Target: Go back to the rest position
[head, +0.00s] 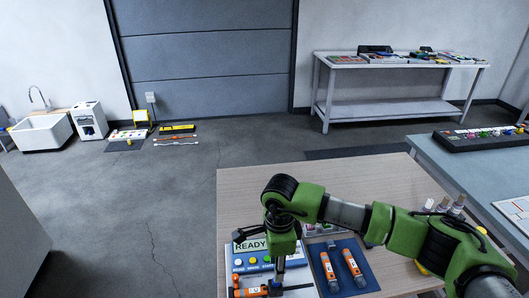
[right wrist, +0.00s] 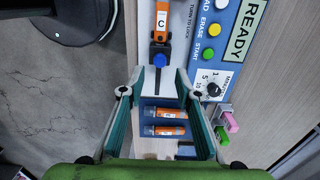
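My right arm reaches in from the right in the head view, with its wrist bent down over a device with a READY display (head: 251,246). In the right wrist view, my right gripper (right wrist: 152,82) has its fingers wide apart with nothing between them. An orange sensor marked C (right wrist: 162,20) lies in the device beyond the fingertips, by a blue knob (right wrist: 159,61). Its orange body (head: 250,292) also shows in the head view. Two more orange sensors, one (head: 328,267) beside the other (head: 352,265), lie on a blue tray (head: 368,282). My left gripper is out of view.
Vials (head: 457,206) stand at the wooden table's right side, partly behind my arm. A grey-blue table (head: 456,169) with a dark rack (head: 480,137) is at the right. A shelf table (head: 390,107) stands at the back wall.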

